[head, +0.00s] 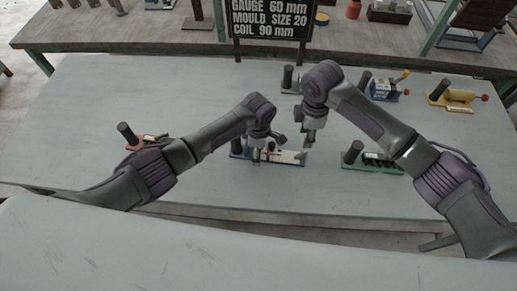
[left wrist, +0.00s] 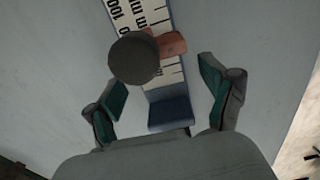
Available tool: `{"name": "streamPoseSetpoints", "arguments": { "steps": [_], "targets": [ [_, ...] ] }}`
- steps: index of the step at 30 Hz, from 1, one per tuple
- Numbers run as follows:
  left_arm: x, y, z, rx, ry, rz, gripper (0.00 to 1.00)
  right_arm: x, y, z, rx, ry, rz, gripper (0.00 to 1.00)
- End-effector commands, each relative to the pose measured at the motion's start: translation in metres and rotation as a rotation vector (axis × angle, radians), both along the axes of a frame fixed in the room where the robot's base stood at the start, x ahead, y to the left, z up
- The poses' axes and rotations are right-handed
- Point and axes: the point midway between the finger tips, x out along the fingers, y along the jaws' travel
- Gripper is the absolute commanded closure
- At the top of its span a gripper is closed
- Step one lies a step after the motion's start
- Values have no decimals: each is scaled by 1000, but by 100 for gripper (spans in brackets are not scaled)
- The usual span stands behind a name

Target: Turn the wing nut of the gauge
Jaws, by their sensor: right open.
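The gauge (head: 290,157) is a blue base with a white ruler scale, lying near the middle of the table. In the left wrist view its scale (left wrist: 121,14) runs down to a blue end block (left wrist: 170,113); a dark round post top (left wrist: 133,58) and a reddish block (left wrist: 171,43) stand over it. I cannot make out the wing nut clearly. My left gripper (head: 264,150) is over the gauge's left part; in its wrist view its fingers (left wrist: 160,80) are apart with nothing clearly held. My right gripper (head: 309,138) is open, above the gauge's right end.
A sign (head: 270,18) reads gauge 60 mm, mould size 20, coil 90 mm. A green-based device (head: 372,162) is to the right and a reddish one (head: 147,140) to the left. More devices, one yellow (head: 457,99), stand behind. The grey table (head: 90,95) is clear at far left.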

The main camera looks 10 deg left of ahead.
Motion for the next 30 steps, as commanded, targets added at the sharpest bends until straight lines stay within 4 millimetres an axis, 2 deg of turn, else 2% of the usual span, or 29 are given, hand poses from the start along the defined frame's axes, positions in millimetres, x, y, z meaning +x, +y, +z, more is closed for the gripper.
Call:
{"name": "streamPoseSetpoints", "arguments": {
  "steps": [1, 12, 14, 15, 16, 25, 30],
  "targets": [
    [0, 0, 0, 0, 0, 0, 31, 0, 0, 0, 0, 0, 0, 58],
    [0, 0, 0, 0, 0, 0, 92, 0, 0, 0, 0, 0, 0, 58],
    [0, 0, 0, 0, 0, 0, 100, 0, 0, 0, 0, 0, 0, 58],
    [0, 0, 0, 0, 0, 0, 100, 0, 0, 0, 0, 0, 2, 65],
    [0, 0, 0, 0, 0, 0, 100, 0, 0, 1, 0, 0, 7, 66],
    [0, 0, 0, 0, 0, 0, 100, 2, -3, 18, -1, -2, 327, 66],
    [0, 0, 0, 0, 0, 0, 100, 1, -3, 12, 0, 2, 409, 66]
  ]
}}
